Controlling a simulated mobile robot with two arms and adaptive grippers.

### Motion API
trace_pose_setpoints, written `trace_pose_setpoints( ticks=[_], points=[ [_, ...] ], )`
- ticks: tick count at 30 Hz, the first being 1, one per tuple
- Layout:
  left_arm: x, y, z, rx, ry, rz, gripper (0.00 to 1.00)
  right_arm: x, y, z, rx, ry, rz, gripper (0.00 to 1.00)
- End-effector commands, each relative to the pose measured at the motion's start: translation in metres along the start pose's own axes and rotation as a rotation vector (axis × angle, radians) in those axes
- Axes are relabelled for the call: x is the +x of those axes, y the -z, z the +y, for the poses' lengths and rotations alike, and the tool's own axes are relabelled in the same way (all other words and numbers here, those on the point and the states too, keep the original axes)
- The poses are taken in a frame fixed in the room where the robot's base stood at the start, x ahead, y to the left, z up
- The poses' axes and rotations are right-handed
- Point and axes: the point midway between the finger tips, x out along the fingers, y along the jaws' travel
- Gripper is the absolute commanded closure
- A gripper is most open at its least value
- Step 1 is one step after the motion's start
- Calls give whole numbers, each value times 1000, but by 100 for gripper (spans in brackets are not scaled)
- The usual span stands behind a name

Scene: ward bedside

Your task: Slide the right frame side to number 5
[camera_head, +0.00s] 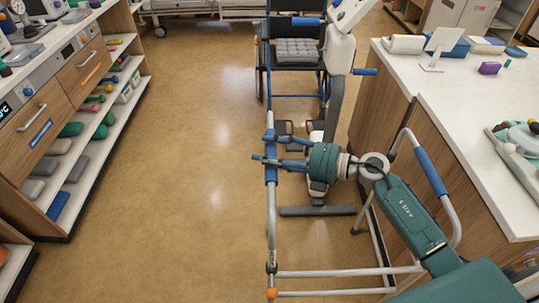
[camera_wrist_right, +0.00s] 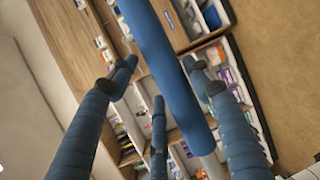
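A pale metal walking frame (camera_head: 315,273) stands in the middle of the head view. Its left side rail in the picture carries a blue grip sleeve (camera_head: 271,176); another blue sleeve (camera_head: 431,171) is on its right side. My right gripper (camera_head: 266,158) is at the left sleeve, with its fingers reaching across the rail. In the right wrist view, the blue tube (camera_wrist_right: 165,60) passes between the spread fingers of the gripper (camera_wrist_right: 160,78), with small gaps showing beside the fingertips. No number is legible on the frame. My left gripper is not in view.
A wheelchair (camera_head: 296,52) and a grey-white lifting device (camera_head: 338,55) stand beyond the frame. A white counter (camera_head: 470,105) bounds the right. Shelves with coloured items (camera_head: 85,140) line the left. The floor (camera_head: 180,190) between shelves and frame is clear.

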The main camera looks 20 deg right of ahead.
Motion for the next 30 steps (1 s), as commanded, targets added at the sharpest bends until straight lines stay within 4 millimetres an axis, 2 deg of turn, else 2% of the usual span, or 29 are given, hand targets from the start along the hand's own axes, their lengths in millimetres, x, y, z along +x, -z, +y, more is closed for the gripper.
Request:
trace_pose_setpoints(
  ticks=[11, 14, 24, 30],
  points=[
    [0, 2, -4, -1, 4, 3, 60, -5, 1, -4, -1, 7, 1, 43],
    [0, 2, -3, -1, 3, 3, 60, -17, 0, -4, -2, 9, 0, 43],
    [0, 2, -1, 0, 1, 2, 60, -87, 1, -4, 1, 9, 1, 43],
    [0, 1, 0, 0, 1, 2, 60, -114, 1, -2, 0, 4, 1, 43]
  ],
)
